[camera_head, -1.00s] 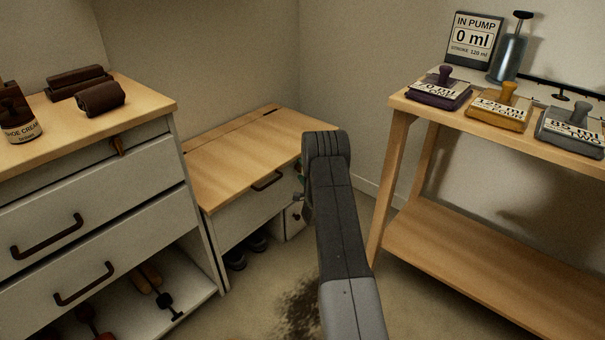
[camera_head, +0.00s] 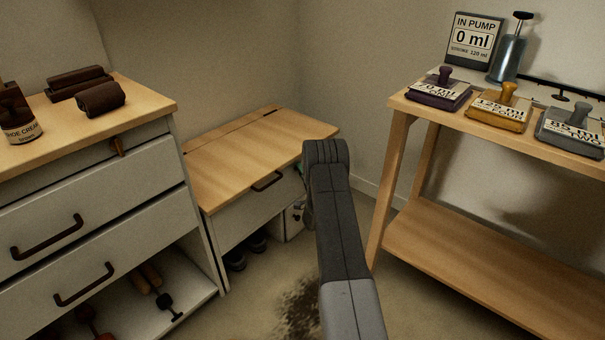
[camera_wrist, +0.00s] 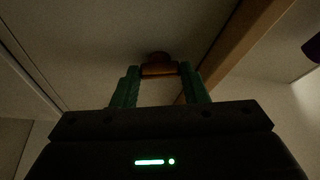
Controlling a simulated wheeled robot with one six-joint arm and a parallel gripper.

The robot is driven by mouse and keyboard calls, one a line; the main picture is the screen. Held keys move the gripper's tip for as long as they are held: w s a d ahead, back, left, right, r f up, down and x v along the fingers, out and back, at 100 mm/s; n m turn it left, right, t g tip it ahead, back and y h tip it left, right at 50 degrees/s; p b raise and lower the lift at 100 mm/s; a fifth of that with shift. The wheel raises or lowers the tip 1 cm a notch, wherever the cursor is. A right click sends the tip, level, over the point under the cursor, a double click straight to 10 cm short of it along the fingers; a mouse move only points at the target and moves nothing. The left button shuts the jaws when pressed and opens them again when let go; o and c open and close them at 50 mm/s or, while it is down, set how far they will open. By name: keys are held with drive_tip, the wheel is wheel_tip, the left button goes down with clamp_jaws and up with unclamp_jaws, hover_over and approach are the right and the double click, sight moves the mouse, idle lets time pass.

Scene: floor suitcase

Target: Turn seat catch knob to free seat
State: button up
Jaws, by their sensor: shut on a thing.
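The seat is a low white bench with a hinged wooden lid (camera_head: 250,150), which lies flat. The seat catch knob (camera_wrist: 158,70) is a small orange-brown knob on a pale panel in the wrist view. My gripper (camera_wrist: 164,72) has green fingers, one on each side of the knob, and is shut on it. In the head view my forearm and wrist hide the knob and nearly all of the gripper; only a sliver of green shows at the bench's right end.
A white drawer chest (camera_head: 100,215) stands close on the left. A wooden side table (camera_head: 480,250) stands on the right, with weighted blocks and a pump on top. Shoes (camera_head: 248,250) sit under the bench. Floor is open in front, with a dark stain (camera_head: 300,305).

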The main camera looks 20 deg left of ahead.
drive_tip(key=shift+w+d+f+n+g+y, duration=0.15)
drive_tip(key=shift+n+g+y, duration=0.85)
drive_tip(key=shift+n, duration=2.1)
drive_tip(key=shift+w+f+n+g+y, duration=0.1)
drive_tip(key=shift+n+g+y, duration=0.85)
drive_tip(key=shift+n, duration=2.15)
drive_tip(key=shift+w+d+f+n+g+y, duration=0.15)
drive_tip(key=shift+n+g+y, duration=0.4)
drive_tip(key=shift+n+y, duration=1.7)
drive_tip(key=shift+a+n+h, duration=0.1)
drive_tip(key=shift+n+h, duration=0.7)
drive_tip(key=shift+n, duration=0.45)
drive_tip(key=o, duration=1)
drive_tip(key=shift+m, duration=0.4)
